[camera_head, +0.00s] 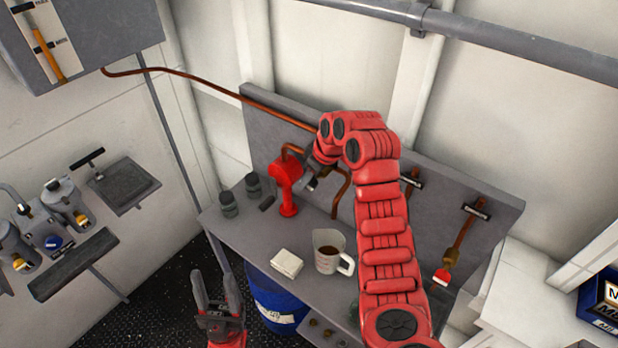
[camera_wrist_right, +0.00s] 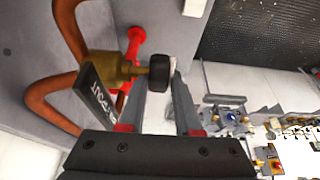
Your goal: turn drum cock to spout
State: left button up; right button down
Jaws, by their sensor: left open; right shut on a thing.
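The drum cock (camera_wrist_right: 105,68) is a brass valve body with copper pipes and a black knob (camera_wrist_right: 159,71), in the right wrist view. A dark plate (camera_wrist_right: 92,97) with white lettering sits beside the brass body; its lettering is partly cut off. My right gripper (camera_wrist_right: 163,82) is shut on the black knob. In the head view my right gripper (camera_head: 311,184) is at the copper pipework beside the red hand pump (camera_head: 287,183), and my arm hides most of the cock. My left gripper (camera_head: 214,284) is open and empty, in front of the bench.
The grey bench (camera_head: 262,232) holds a measuring jug (camera_head: 327,262) of brown liquid, a white folded cloth (camera_head: 286,263) and two dark canisters (camera_head: 229,204). A blue drum (camera_head: 275,298) stands below. A brush (camera_head: 442,276) hangs on the back panel at right.

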jog(key=shift+w+a+f+g+h+b, duration=0.15)
jog(key=shift+g+h+b, duration=0.2)
jog(key=shift+b, duration=0.75)
jog(key=shift+g+h+b, duration=0.25)
jog(key=shift+h+b, duration=0.2)
jog(key=shift+b, duration=0.15)
jog(key=shift+g+h+b, duration=0.5)
jog(key=shift+h+b, duration=0.1)
jog(key=shift+b, duration=0.35)
jog(key=c, duration=0.6)
grip_release()
